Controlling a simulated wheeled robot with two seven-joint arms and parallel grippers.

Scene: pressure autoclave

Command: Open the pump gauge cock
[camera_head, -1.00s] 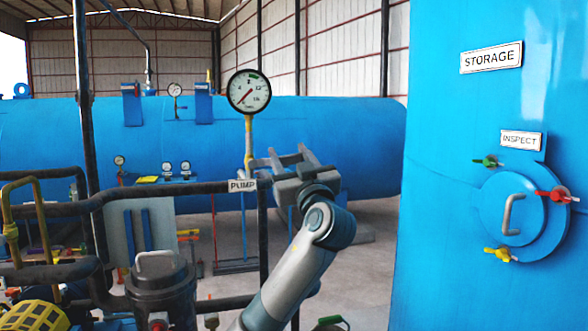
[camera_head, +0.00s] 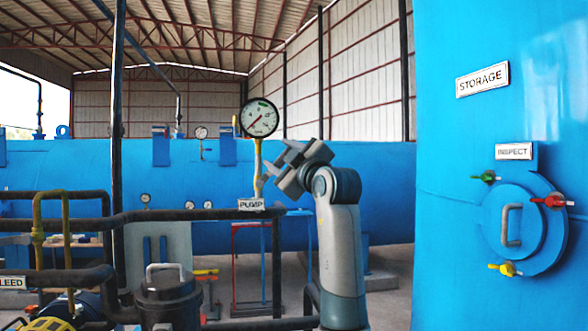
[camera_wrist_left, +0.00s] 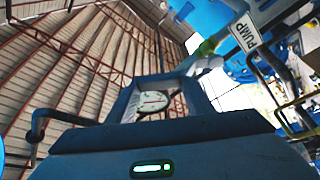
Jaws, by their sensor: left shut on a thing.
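The pump gauge (camera_head: 259,118) is a round white dial with a black rim. It stands on a thin yellow stem (camera_head: 258,165) above the dark pipe with the PUMP sign (camera_head: 251,204). My left gripper (camera_head: 275,160) is just right of the stem, below the dial, shut on the gauge cock's handle; its jaws hide the cock and handle. In the left wrist view, a white dial (camera_wrist_left: 152,102) shows through the gap in the gripper, and the PUMP sign (camera_wrist_left: 245,32) is at upper right. My right gripper is in no view.
A blue storage tank (camera_head: 455,220) with a round inspection hatch (camera_head: 525,230) stands at the right. Dark pipes (camera_head: 150,216) and a lidded pump pot (camera_head: 168,300) are at lower left. A long blue vessel (camera_head: 375,190) lies behind. Open floor (camera_head: 392,285) shows right of my arm.

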